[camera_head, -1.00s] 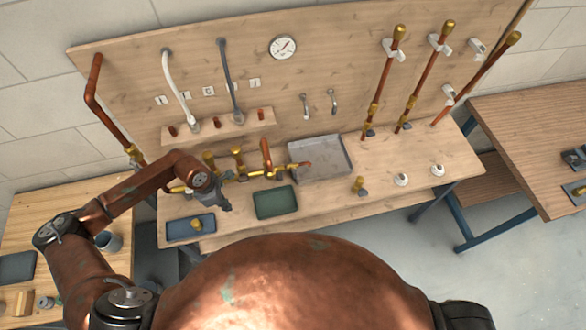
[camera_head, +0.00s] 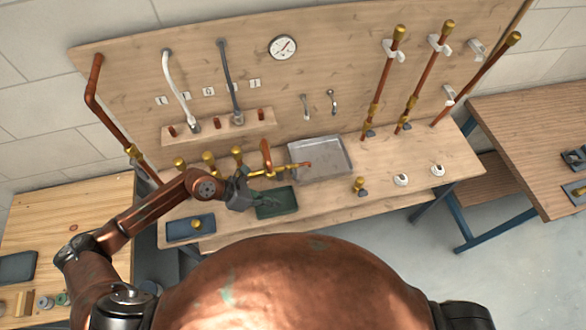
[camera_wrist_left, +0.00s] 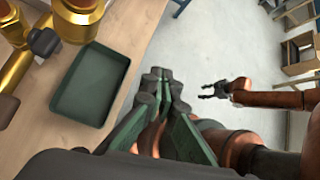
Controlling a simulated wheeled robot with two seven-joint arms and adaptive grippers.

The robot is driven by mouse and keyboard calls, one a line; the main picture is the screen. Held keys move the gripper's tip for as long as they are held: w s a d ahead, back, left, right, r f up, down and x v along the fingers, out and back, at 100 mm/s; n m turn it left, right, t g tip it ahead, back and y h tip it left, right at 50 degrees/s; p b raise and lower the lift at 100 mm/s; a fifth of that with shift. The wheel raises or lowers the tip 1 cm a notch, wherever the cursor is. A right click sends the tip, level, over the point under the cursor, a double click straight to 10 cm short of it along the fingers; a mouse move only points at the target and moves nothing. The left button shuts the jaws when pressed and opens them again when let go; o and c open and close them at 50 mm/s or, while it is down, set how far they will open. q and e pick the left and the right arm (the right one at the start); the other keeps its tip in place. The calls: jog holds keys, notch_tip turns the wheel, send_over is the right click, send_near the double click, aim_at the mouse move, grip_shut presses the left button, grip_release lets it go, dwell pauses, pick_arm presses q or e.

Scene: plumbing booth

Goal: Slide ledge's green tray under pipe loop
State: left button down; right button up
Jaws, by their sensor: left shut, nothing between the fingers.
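The green tray (camera_head: 285,207) lies flat and empty on the ledge (camera_head: 340,197), near its front edge. A copper pipe loop (camera_head: 266,152) stands behind it, joined to a brass and copper pipe run. My left gripper (camera_head: 250,192) is shut and empty at the tray's left end, partly covering it. In the left wrist view the tray (camera_wrist_left: 72,88) lies left of the shut fingertips (camera_wrist_left: 162,76), with a visible gap in the picture; contact cannot be told. My right gripper (camera_wrist_left: 212,91) shows beyond, its fingers apart, away from the ledge.
A grey metal pan (camera_head: 325,160) sits behind and right of the green tray. Brass fittings (camera_wrist_left: 72,18) stand close to the tray in the wrist view. The ledge right of the tray is mostly clear.

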pick_arm(q)
jog(key=w+d+r+n+t+h, duration=0.1)
jog(key=d+r+n+t+h, duration=0.1)
jog(key=r, duration=0.5)
jog(key=w+d+r+n+t+h, duration=0.2)
jog(key=d+r+n+t+h, duration=0.1)
jog(key=r, duration=0.5)
jog(key=shift+w+d+r+n+h, duration=0.3)
jog(key=shift+d+n+h, duration=0.2)
jog(key=shift+d+n, duration=0.45)
jog(key=shift+a, duration=0.15)
